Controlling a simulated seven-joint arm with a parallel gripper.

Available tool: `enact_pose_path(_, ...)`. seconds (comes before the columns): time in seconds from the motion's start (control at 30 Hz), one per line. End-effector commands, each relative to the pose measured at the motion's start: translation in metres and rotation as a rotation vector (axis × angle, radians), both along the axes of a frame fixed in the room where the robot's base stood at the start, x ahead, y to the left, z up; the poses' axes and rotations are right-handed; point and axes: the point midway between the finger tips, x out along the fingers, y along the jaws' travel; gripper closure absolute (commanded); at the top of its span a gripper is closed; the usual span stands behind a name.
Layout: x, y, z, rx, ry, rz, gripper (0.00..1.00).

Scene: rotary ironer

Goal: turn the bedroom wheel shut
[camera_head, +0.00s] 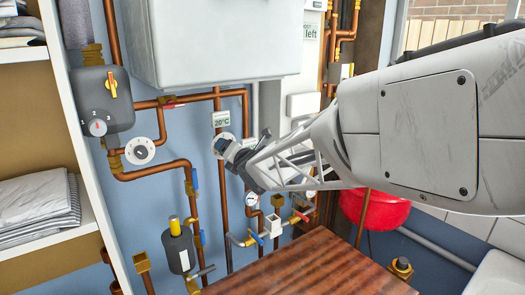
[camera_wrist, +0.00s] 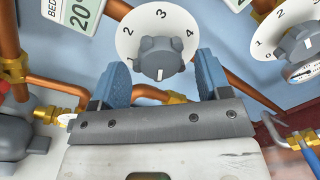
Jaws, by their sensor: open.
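The bedroom wheel is a grey lobed knob (camera_wrist: 158,57) on a white dial numbered 1 to 4, in the middle of the wrist view. Its white pointer mark faces down in that view, and no number shows beside it. A label (camera_wrist: 72,12) starting "BED" and reading 20° hangs at its upper left. In the head view the dial (camera_head: 233,138) is partly covered by my gripper (camera_head: 243,149). My gripper (camera_wrist: 157,72) is open, one blue finger on each side of the knob. I cannot tell whether either finger touches it.
A second numbered dial (camera_wrist: 290,45) and a gauge are close at the right in the wrist view. Copper pipes (camera_head: 185,180) and valves crowd the blue wall. A white boiler casing (camera_head: 215,40) hangs above, and a wooden top (camera_head: 310,270) lies below.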

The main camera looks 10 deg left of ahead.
Motion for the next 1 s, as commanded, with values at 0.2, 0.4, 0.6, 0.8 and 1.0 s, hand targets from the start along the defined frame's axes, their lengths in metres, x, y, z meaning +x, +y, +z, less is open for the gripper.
enact_pose_path(0.2, -0.014, -0.013, 0.002, 0.001, 0.0, -0.001, 0.3)
enact_pose_path(0.4, -0.03, -0.027, 0.003, 0.0, -0.001, -0.001, 0.3)
enact_pose_path(0.6, -0.043, -0.039, 0.005, 0.0, 0.0, 0.0, 0.3)
enact_pose_path(0.8, -0.049, -0.045, 0.004, 0.0, 0.001, -0.001, 0.3)
enact_pose_path(1.0, -0.05, -0.046, 0.005, 0.0, 0.001, -0.001, 0.3)
